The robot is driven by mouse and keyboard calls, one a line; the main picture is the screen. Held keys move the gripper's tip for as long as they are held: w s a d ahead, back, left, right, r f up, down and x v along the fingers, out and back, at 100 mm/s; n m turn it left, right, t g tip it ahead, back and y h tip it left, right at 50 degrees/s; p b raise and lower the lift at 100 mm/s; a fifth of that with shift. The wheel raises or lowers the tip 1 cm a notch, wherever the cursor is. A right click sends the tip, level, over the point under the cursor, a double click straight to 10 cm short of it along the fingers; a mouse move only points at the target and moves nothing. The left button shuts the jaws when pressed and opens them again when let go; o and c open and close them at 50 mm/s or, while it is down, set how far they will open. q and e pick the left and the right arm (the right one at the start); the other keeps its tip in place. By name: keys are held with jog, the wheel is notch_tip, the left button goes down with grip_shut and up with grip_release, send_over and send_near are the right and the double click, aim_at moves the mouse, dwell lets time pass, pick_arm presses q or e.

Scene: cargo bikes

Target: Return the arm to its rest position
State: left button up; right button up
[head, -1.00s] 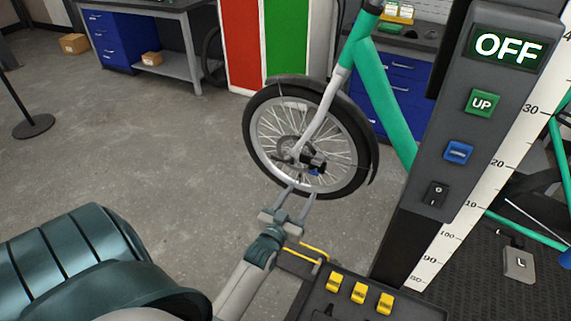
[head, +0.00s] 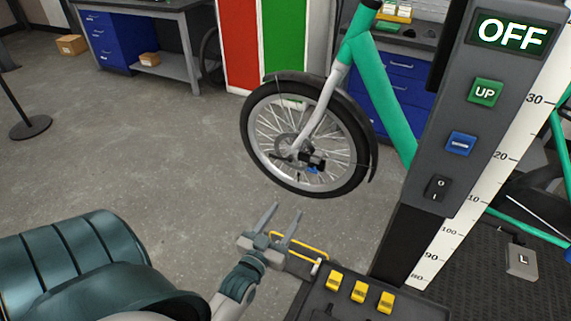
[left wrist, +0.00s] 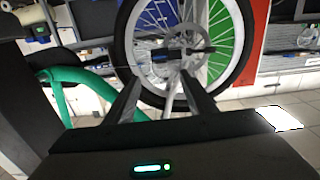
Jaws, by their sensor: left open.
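My left gripper (head: 284,220) is open and empty, over the floor just below the bike's front wheel. In the head view its two fingers point up toward the wheel and stand apart from it. The front wheel (head: 262,160) with black tyre hangs on a grey fork from the green bike frame (head: 383,95). In the left wrist view the fingers (left wrist: 157,85) show in front of the wheel (left wrist: 123,45), with nothing between them. The green tube (left wrist: 62,98) shows at left there. My right gripper is not in view.
A control column (head: 460,175) with an OFF display, UP button and ruler stands at right. A tool tray (head: 335,308) with yellow parts and a yellow handle (head: 300,246) lies close beside my left gripper. Blue-drawer workbenches (head: 120,45) stand behind.

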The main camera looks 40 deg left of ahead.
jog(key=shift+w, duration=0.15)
pick_arm(q)
jog(key=s+d+f+m+g+h, duration=0.1)
jog(key=s+d+f+g, duration=0.2)
jog(key=f, duration=0.8)
jog(key=s+d+f+m+g+h, duration=0.1)
jog(key=s+d+f+g+h, duration=0.3)
jog(key=f, duration=0.6)
jog(key=s+d+f+y, duration=0.1)
jog(key=d+f, duration=0.4)
jog(key=f, duration=0.6)
jog(key=s+d+f+m+g, duration=0.1)
jog(key=s+d+f+g, duration=0.1)
jog(key=s+f, duration=0.7)
jog(key=s+d+f+m+g+h, duration=0.1)
jog(key=s+f+g, duration=0.3)
jog(key=s+f, duration=0.6)
jog(key=shift+s+d+m+g, duration=0.35)
jog(key=shift+s+m, duration=0.35)
jog(key=shift+s, duration=2)
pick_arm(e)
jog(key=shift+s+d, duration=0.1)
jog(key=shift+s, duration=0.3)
